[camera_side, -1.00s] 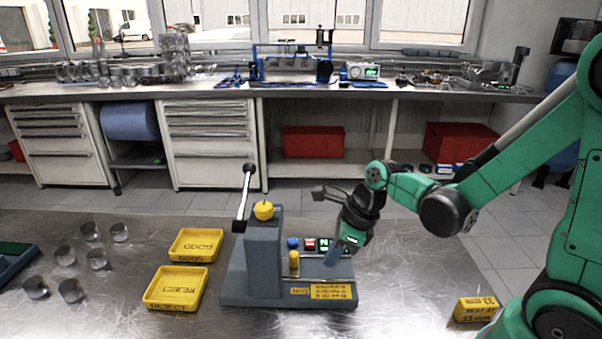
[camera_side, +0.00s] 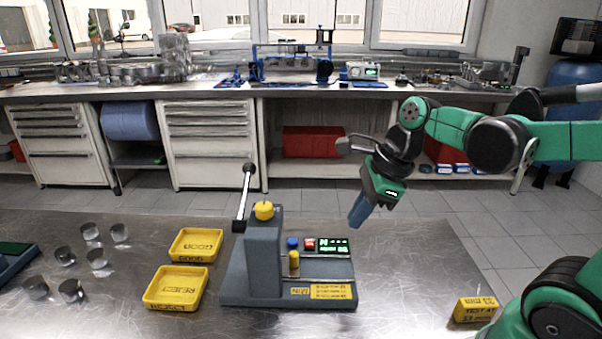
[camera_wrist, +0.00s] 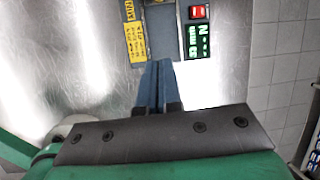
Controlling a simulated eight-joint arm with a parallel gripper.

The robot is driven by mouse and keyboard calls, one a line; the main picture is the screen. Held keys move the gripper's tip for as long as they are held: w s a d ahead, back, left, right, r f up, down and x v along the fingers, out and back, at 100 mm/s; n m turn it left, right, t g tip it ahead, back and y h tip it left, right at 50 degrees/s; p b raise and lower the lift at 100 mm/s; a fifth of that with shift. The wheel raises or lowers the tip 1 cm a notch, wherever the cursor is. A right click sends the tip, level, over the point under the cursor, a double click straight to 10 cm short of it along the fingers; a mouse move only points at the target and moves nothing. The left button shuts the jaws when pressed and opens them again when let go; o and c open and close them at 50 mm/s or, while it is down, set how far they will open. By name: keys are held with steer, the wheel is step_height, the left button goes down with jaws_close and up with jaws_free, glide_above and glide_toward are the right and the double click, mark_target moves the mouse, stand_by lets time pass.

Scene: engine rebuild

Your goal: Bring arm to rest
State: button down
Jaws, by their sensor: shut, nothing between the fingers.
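My green arm reaches in from the right in the side view. My gripper (camera_side: 358,216) hangs in the air to the right of and above the grey test fixture (camera_side: 262,262), touching nothing. Its blue fingers are together and empty; they also show closed in the wrist view (camera_wrist: 155,82). The fixture has a yellow knob (camera_side: 264,210), a lever with a black ball (camera_side: 248,167), a yellow pin, blue and red buttons and a lit green display (camera_side: 334,246). In the wrist view the display (camera_wrist: 198,40) and red button (camera_wrist: 198,12) lie beyond the fingertips.
Yellow trays marked GOOD (camera_side: 220,246) and REJECT (camera_side: 160,303) lie left of the fixture. Several metal cylinders (camera_side: 97,259) stand at the far left. A yellow block (camera_side: 474,309) lies at the right near my base. The metal table (camera_side: 405,275) between fixture and block is clear.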

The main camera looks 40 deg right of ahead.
steer(key=n+t, duration=0.1)
steer(key=n, duration=0.7)
steer(key=a+n+t+h, duration=0.1)
steer(key=n, duration=0.8)
steer(key=a+n+t+h, duration=0.1)
steer(key=n, duration=0.8)
steer(key=shift+w+a+t, duration=0.1)
steer(key=shift+a+t, duration=0.1)
steer(key=shift+t, duration=0.1)
